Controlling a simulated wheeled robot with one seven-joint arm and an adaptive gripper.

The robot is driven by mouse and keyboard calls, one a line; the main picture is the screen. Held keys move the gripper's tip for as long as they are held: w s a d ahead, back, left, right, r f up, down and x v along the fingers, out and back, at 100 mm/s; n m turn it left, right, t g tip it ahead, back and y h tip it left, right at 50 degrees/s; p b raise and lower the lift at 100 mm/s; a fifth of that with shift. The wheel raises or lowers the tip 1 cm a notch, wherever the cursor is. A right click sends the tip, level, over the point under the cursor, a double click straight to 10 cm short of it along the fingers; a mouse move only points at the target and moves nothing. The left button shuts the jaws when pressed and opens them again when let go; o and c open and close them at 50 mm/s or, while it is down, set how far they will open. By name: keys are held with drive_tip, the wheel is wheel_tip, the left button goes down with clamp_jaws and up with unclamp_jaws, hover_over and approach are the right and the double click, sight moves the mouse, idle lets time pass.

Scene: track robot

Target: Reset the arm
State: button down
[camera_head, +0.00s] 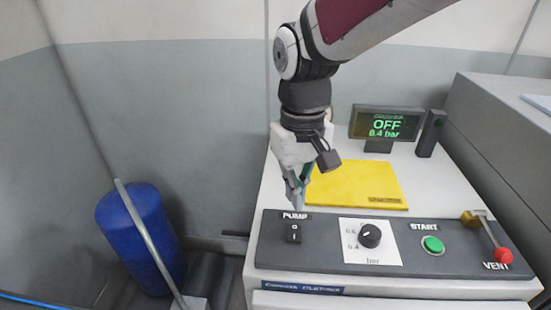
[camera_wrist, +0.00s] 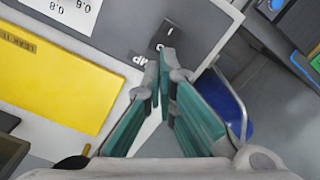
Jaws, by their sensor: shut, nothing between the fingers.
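My gripper (camera_head: 297,204) hangs pointing down over the left part of the machine's white top, just behind the pump switch. Its fingers are shut with nothing between them. The fingertips also show in the wrist view (camera_wrist: 167,52), close together and pointing toward the black pump switch (camera_wrist: 163,38). In the head view the pump switch (camera_head: 294,232) sits on the dark panel, a little below the fingertips in the picture. I cannot tell for sure whether the fingertips touch anything, but they look apart from the switch. My arm comes in from the top right.
The dark panel (camera_head: 300,262) carries a black knob (camera_head: 370,236), a green start button (camera_head: 433,244) and a red-tipped vent lever (camera_head: 503,255). A yellow plate (camera_head: 355,185) lies behind. A display (camera_head: 386,124) reads OFF, 0.4 bar. A blue tank (camera_head: 140,235) stands left; a grey block (camera_head: 500,150) rises right.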

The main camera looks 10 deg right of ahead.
drive_tip(key=s+d+r+m+t, duration=0.3)
drive_tip(key=s+d+r+t, duration=0.2)
drive_tip(key=s+d+r, duration=0.3)
drive_tip(key=shift+s+d+m+t, duration=0.3)
drive_tip(key=shift+s+d+m, duration=0.1)
drive_tip(key=shift+s+d, duration=1.25)
drive_tip(key=shift+a+r, duration=0.1)
